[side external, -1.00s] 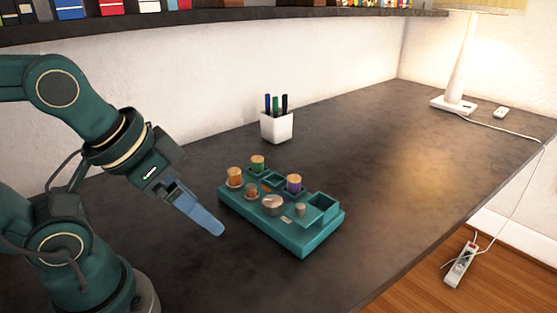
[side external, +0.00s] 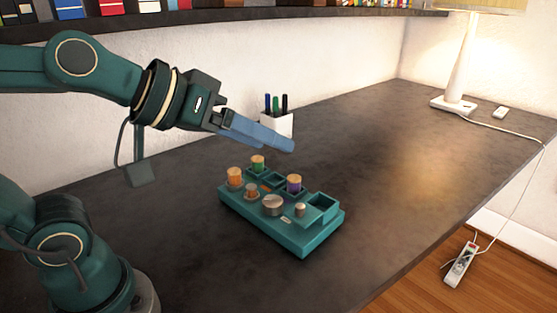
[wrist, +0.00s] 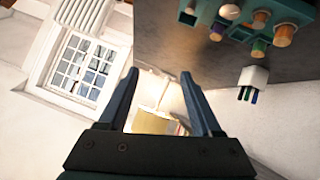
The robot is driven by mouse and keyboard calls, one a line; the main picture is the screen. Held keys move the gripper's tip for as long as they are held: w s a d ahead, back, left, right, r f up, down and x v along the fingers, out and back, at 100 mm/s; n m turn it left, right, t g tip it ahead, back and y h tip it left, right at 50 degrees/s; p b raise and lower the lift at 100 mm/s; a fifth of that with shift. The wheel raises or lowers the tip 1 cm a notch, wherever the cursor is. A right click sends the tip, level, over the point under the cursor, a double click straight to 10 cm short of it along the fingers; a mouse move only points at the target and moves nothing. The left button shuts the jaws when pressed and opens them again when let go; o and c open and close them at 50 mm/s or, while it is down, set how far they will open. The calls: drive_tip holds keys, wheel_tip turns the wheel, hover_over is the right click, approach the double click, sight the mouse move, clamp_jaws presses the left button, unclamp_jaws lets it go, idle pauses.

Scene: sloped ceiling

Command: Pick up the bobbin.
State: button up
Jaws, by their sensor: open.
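A teal tray (side external: 300,238) on the dark desk holds several small round pieces. Upright in it stand an orange spool (side external: 235,176), a green spool (side external: 257,163) and a purple spool (side external: 294,183). A small brownish spool (side external: 251,190), a wide silver disc (side external: 272,204) and a small pale peg (side external: 300,209) are also in it. I cannot tell which one is the bobbin. My gripper (side external: 292,147) is open and empty, raised above the tray's far side, its blue fingers pointing right. The wrist view shows its fingers (wrist: 160,73) apart, with the tray (wrist: 295,10) partly cut off at the top right.
A white pen cup (side external: 277,124) stands behind the tray, partly hidden by my fingers. A lamp (side external: 455,100) is at the far right with its cord over the desk edge. A shelf of books (side external: 220,14) runs above. The desk right of the tray is clear.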

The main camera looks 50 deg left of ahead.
drive_tip(key=w+r+n+t, duration=0.2)
drive_tip(key=w+r+n, duration=0.1)
drive_tip(key=w, duration=0.4)
drive_tip(key=n+g+y, duration=0.6)
drive_tip(key=n+y, duration=0.3)
drive_tip(key=y, duration=0.4)
hover_over(252, 189)
drive_tip(key=d, duration=0.3)
wheel_tip(252, 189, down, 16)
drive_tip(key=shift+m+g+y, duration=0.5)
drive_tip(key=shift+m+g, duration=0.1)
drive_tip(key=f, duration=0.1)
drive_tip(key=s+f, duration=0.1)
drive_tip(key=f, duration=0.1)
drive_tip(key=s+d+f, duration=0.1)
drive_tip(key=shift+s+d+f, duration=0.1)
drive_tip(key=shift+s+f, duration=0.1)
drive_tip(key=shift+f, duration=0.05)
drive_tip(key=shift+d+f, duration=0.15)
drive_tip(key=shift+f, duration=0.05)
drive_tip(key=shift+x, duration=2.45)
drive_tip(key=shift+d, duration=0.1)
clamp_jaws()
